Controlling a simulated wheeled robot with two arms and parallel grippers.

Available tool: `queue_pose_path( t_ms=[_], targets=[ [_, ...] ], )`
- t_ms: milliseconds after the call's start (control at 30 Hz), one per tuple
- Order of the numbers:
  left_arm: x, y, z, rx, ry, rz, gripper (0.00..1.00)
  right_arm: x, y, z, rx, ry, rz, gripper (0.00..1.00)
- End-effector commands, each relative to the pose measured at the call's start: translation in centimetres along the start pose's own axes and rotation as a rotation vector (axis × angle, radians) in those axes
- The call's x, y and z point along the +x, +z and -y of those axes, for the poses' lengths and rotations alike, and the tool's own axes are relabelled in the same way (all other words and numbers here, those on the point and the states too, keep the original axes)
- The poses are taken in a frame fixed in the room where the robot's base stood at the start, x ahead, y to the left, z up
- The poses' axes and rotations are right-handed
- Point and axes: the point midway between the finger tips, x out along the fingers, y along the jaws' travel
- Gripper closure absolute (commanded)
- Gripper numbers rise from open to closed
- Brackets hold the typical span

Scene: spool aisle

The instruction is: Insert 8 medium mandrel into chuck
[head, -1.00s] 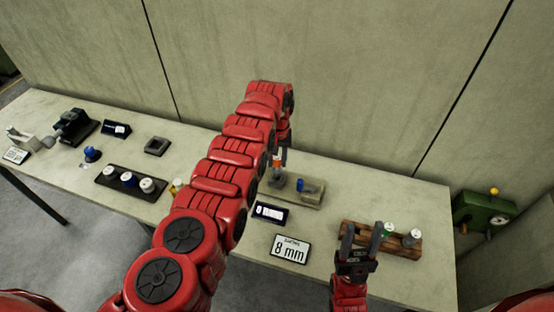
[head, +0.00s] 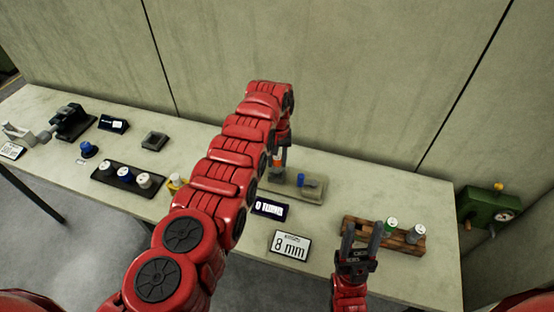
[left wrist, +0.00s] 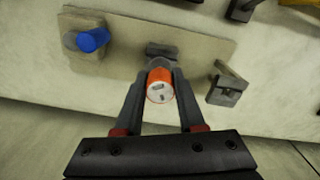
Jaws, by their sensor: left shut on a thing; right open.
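My left gripper (left wrist: 158,90) is shut on an orange-topped mandrel (left wrist: 160,86), seen end-on between the fingers in the left wrist view. In the head view, the orange band of the mandrel (head: 277,161) shows beside my left arm, above a beige board (head: 312,192). A grey fixture (left wrist: 161,51) on the board shows just beyond the mandrel in the left wrist view. Whether the mandrel touches or enters it cannot be told. My right gripper (head: 361,242) is open and empty, in front of a wooden rack (head: 405,241).
A blue-topped piece (left wrist: 92,40) stands on the board's left in the left wrist view; a grey block (left wrist: 228,86) is at right. An "8 mm" sign (head: 290,245) and dark display (head: 270,208) stand in front. A dark rack (head: 108,176) holds several cylinders at left.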

Motion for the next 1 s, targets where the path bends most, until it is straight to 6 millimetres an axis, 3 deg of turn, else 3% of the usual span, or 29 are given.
queue_pose_path(
  t_ms=[167, 200, 367, 733, 1000],
  targets=[
    [0.9, 0.0, 0.0, 0.0, 0.0, 0.0, 1.0, -0.9, 0.1, 0.0, 0.0, 0.0, 0.0, 0.5],
    [0.7, 0.0, 0.0, 0.0, 0.0, 0.0, 0.56, -0.7, 0.1, 0.0, 0.0, 0.0, 0.0, 0.5],
    [0.6, 0.0, 0.0, 0.0, 0.0, 0.0, 0.27, -0.6, 0.1, 0.0, 0.0, 0.0, 0.0, 0.5],
    [0.3, 0.0, 0.0, 0.0, 0.0, -0.001, 0.27, -0.4, 0.1, 0.0, 0.0, 0.0, 0.0, 0.5],
    [-2.8, 0.0, 0.0, 0.0, 0.0, -0.003, 0.27, 1.1, -0.2, -0.1, 0.0, 0.0, 0.0, 0.5]
  ],
)
